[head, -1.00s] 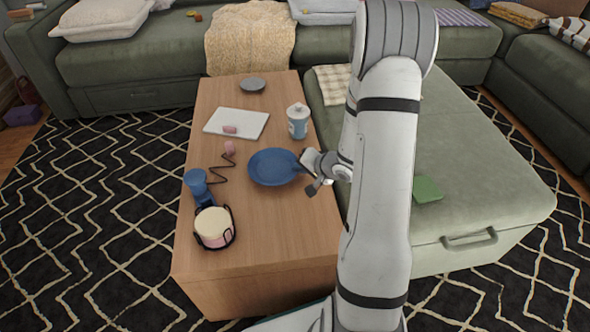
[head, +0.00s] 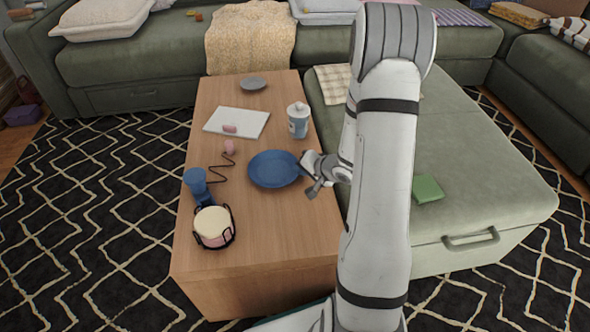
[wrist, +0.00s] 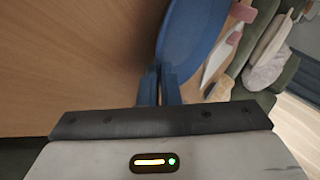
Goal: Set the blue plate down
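The blue plate (head: 273,170) is over the middle of the wooden coffee table, near its right edge. My gripper (head: 304,171) is at the plate's right rim. In the wrist view the two fingers (wrist: 159,86) close on the rim of the plate (wrist: 195,32), one on each side. The plate looks roughly level and very near the tabletop (wrist: 75,60). I cannot tell whether its underside touches the wood.
On the table (head: 270,240) are a blue cup-shaped lamp (head: 196,181), a candle in a black holder (head: 213,227), a white-and-blue bottle (head: 298,121), a white board (head: 237,122) and a grey dish (head: 253,83). A green sofa section (head: 470,180) adjoins the right side.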

